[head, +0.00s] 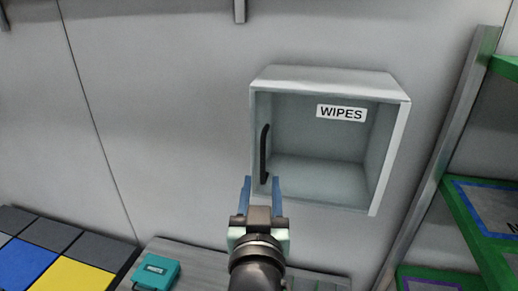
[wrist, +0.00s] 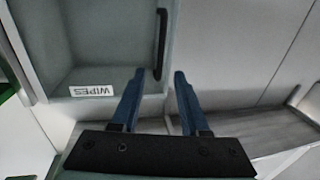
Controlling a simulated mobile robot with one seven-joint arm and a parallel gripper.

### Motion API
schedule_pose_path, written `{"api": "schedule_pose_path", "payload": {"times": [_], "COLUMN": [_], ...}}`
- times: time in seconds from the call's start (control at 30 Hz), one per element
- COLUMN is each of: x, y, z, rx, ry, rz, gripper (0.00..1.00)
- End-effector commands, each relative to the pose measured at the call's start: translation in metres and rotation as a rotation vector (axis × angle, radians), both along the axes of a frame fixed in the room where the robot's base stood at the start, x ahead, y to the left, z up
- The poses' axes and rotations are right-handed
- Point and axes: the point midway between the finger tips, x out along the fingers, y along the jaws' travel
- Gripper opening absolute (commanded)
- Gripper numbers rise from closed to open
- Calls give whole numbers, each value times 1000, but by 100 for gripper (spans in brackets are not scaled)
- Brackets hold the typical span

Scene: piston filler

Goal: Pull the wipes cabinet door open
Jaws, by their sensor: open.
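The wipes cabinet (head: 325,78) is a pale box on the wall with a WIPES label (head: 341,112). Its interior shows through the front, so the door seems to be a clear panel lying flat in the frame. A black upright bar handle (head: 264,153) is at the left side of the front; it also shows in the wrist view (wrist: 161,42). My gripper (head: 262,181) is open, with blue fingers pointing at the handle's lower end. In the wrist view my gripper (wrist: 157,76) has that end between its fingertips in the picture; whether they straddle it in depth I cannot tell.
A green-edged shelf unit (head: 477,215) stands close on the right. A grey bench (head: 205,258) with a teal box (head: 157,271) is below the cabinet. Coloured bins or tiles (head: 50,250) are at lower left. The wall left of the cabinet is clear.

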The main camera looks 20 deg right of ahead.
Motion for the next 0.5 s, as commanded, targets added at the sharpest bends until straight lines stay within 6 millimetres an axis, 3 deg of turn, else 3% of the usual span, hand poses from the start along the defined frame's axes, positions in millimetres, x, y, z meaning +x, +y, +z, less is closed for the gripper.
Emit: {"api": "schedule_pose_path", "payload": {"times": [0.3,0.5], "x": [53,77], "y": [-22,-32], "z": [3,2], "rx": [-2,-1], "ry": [0,0], "rz": [-1,0], "gripper": [45,45]}}
